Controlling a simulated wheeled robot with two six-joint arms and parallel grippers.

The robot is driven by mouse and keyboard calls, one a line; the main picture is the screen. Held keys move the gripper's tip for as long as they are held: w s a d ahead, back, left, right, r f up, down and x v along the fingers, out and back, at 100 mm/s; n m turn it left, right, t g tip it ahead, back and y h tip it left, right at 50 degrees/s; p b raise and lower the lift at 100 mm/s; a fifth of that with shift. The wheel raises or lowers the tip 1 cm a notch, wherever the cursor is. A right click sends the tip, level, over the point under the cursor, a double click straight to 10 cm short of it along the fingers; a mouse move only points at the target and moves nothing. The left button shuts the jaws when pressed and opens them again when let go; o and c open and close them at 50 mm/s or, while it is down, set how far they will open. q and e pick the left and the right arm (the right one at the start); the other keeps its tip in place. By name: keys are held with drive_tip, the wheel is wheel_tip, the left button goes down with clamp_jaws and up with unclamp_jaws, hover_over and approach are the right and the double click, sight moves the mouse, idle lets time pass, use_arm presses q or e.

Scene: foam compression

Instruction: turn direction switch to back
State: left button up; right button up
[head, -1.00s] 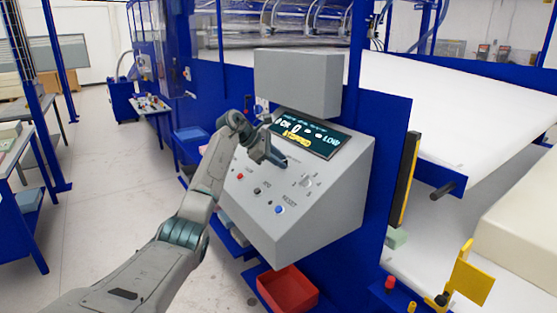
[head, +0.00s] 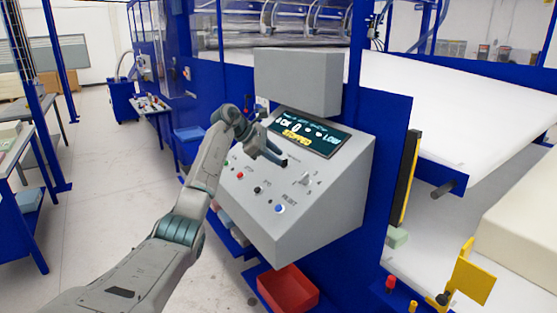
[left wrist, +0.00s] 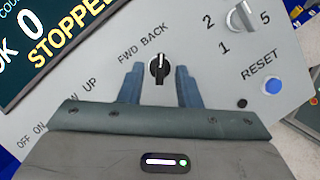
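The direction switch (left wrist: 159,69) is a black round knob with a white line on the sloped grey control panel (head: 325,215). In the left wrist view its line points roughly straight up, below the printed words FWD and BACK. My left gripper (left wrist: 158,85) is open, with one blue-grey finger on each side of the knob and a visible gap to each. In the head view the left gripper (head: 274,154) is over the panel just below the display and hides the switch. My right gripper is not in view.
The display (head: 306,134) reads STOPPED. A numbered selector knob (left wrist: 240,17) and a blue RESET button (left wrist: 271,86) are to the right of the switch. Red (head: 240,175) and black (head: 257,189) buttons are lower on the panel. A grey box (head: 298,82) overhangs the display.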

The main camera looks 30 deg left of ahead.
use_arm(q)
drive_tip(key=b+v, duration=0.2)
drive_tip(key=v, duration=0.7)
drive_tip(key=shift+s+a+f, duration=0.1)
